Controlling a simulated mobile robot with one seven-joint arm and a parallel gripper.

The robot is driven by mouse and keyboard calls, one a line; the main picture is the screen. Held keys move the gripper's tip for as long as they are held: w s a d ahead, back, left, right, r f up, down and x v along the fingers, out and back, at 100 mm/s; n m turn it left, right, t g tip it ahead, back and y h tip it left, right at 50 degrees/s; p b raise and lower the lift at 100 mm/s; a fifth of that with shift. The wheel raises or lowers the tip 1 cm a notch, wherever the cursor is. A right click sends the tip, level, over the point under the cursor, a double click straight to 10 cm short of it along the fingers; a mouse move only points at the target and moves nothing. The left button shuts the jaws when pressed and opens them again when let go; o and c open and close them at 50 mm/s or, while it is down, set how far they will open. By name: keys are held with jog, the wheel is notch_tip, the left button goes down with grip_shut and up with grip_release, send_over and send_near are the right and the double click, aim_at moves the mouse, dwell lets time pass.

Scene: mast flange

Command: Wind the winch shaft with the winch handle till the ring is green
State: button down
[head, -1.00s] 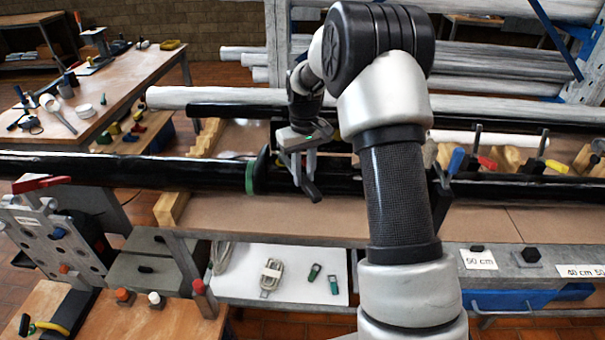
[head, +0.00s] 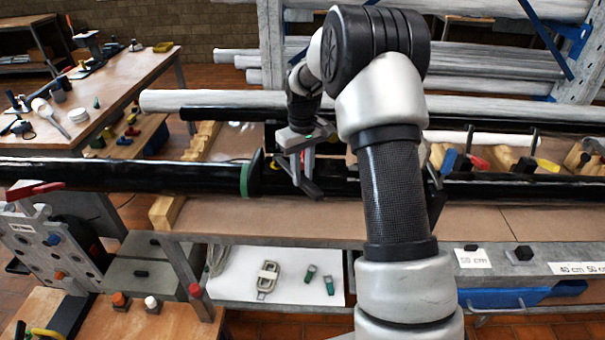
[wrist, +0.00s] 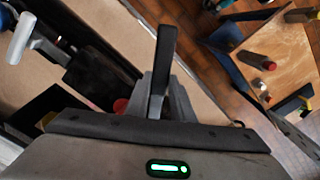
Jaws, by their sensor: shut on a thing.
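In the head view, my gripper (head: 298,166) points down at the black mast tube (head: 120,171), just right of its dark flange. It is shut on a dark bar, probably the winch handle (head: 309,188), whose end shows below the fingers. In the wrist view, the dark bar (wrist: 164,55) stands up from between my grey fingers (wrist: 160,100). A green ring (head: 244,180) sits around the tube left of my gripper. I cannot tell whether it is the ring of the task. The winch shaft is not clearly visible; my gripper and arm hide that area.
A bench (head: 470,218) runs below the tube. A grey clamp stand with a red lever (head: 35,190) is at left. A white sheet (head: 225,290) holds a shackle-like part and two small green items. Coloured-handled clamps stand right of my arm.

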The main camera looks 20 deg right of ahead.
jog(key=shift+r+p, duration=1.75)
jog(key=shift+r, duration=1.15)
jog(key=s+a+f+m, duration=0.2)
jog(key=s, duration=0.5)
jog(key=s+a+f+m, duration=0.1)
jog(key=s+a+f, duration=0.1)
jog(key=s, duration=0.5)
jog(key=shift+s+a+m, duration=0.25)
jog(key=shift+s+m, duration=0.1)
jog(key=shift+m, duration=0.05)
jog(key=w+d+r+n, duration=0.1)
jog(key=w+r, duration=0.1)
jog(key=w, duration=0.5)
jog(key=w+d+r+n, duration=0.1)
jog(key=w+d+r, duration=0.1)
jog(key=w, duration=0.5)
jog(key=shift+w, duration=0.15)
